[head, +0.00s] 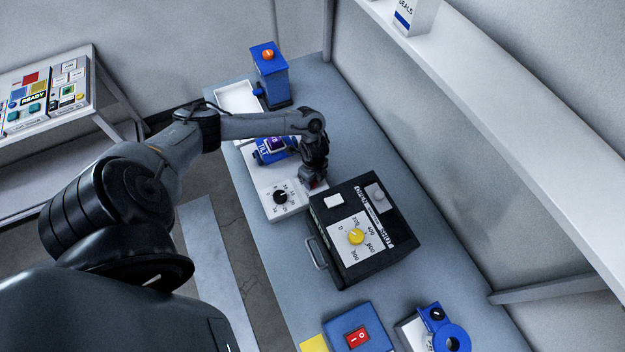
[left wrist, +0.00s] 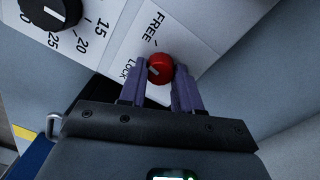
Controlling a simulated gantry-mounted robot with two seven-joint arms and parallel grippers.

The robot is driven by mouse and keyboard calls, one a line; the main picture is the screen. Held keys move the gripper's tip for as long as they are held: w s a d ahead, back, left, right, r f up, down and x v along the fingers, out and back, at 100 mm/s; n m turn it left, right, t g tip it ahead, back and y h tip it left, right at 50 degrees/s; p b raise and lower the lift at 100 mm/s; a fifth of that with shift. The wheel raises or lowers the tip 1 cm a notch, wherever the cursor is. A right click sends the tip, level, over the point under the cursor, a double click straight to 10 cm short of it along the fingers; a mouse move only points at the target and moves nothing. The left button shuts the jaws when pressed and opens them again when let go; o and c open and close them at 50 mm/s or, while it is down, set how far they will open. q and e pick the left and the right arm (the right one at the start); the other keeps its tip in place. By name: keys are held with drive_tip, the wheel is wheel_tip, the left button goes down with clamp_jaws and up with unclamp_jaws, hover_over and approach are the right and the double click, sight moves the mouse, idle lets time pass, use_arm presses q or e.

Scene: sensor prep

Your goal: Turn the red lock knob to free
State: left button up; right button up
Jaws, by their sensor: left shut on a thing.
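The red lock knob (left wrist: 160,67) sits on a white panel (left wrist: 190,35) printed FREE and LOCK. My left gripper (left wrist: 160,82) is shut on the knob, with one purple finger on each side of it. The knob carries a pale pointer mark; which label it points at is hard to tell. In the head view my left gripper (head: 313,174) reaches down to the far right part of the white panel (head: 268,190), and only a bit of red shows beneath it. My right gripper is not in view.
A black dial (head: 280,196) is on the same panel, beside the gripper. A black case (head: 365,230) with a yellow knob (head: 356,236) stands close on the right. A blue device (head: 268,152) sits behind. A blue switch box (head: 358,330) is at the front.

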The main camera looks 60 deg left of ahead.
sight(314, 182)
use_arm(q)
drive_tip(key=m+b, duration=0.1)
drive_tip(key=m, duration=0.2)
drive_tip(key=shift+m, duration=0.3)
drive_tip(key=shift+m+b, duration=0.5)
drive_tip(key=shift+m, duration=1.2)
drive_tip(key=o, duration=1.1)
drive_tip(key=shift+c, duration=0.2)
drive_tip(key=shift+r, duration=0.1)
wheel_tip(314, 182, up, 11)
drive_tip(key=shift+w+p, duration=0.15)
drive_tip(key=shift+p, duration=0.2)
